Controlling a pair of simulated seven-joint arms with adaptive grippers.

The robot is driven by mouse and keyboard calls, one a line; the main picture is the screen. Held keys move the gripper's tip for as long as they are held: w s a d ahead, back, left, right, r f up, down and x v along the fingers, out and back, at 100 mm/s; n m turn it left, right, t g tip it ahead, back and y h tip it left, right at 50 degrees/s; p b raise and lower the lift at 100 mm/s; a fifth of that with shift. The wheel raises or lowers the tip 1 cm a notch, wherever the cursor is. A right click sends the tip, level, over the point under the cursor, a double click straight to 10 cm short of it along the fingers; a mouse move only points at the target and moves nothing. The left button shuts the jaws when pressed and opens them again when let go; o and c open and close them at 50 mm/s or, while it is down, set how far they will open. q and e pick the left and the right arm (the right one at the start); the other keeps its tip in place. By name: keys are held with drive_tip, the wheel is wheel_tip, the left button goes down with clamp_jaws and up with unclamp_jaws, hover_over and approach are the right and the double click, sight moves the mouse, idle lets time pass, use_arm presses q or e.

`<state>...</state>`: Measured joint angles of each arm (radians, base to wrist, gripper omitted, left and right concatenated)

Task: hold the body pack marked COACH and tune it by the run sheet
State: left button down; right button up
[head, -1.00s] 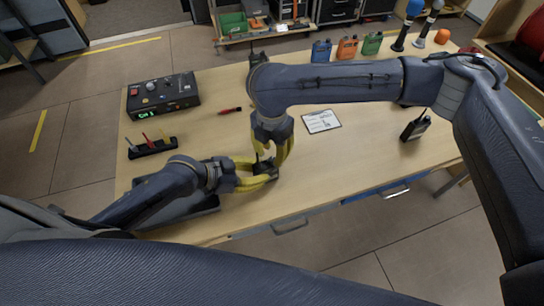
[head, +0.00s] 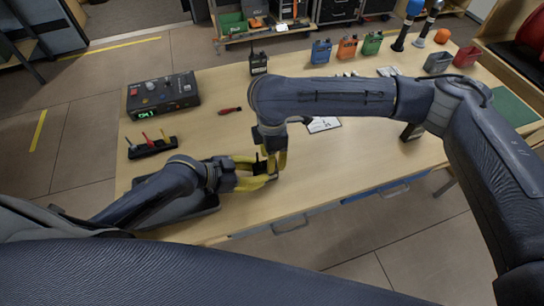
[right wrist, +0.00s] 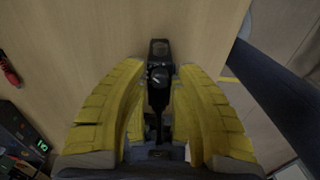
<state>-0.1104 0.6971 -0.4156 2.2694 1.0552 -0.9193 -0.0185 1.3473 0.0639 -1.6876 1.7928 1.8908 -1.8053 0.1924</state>
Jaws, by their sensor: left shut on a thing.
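My left gripper (head: 266,176) is shut on a small black body pack (head: 262,166) above the table's front edge. A label on the pack is not readable. My right gripper (head: 273,150) points down at the pack from above. In the right wrist view, its yellow fingers (right wrist: 162,68) stand on both sides of the pack's dark knob (right wrist: 160,76), which has a light pointer mark. Whether they touch the knob is unclear. The dark pack end (right wrist: 160,48) shows beyond the fingertips.
A black control box (head: 162,94) with a green display stands at the left rear. A tool holder (head: 152,147) and red screwdriver (head: 230,111) lie nearby. Other black packs stand at the rear (head: 258,62) and right (head: 412,131). Colored pouches (head: 346,48) and microphones line the back.

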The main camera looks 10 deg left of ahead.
drive_tip(key=m, duration=0.5)
drive_tip(key=shift+m, duration=0.3)
clamp_jaws()
idle(0.4)
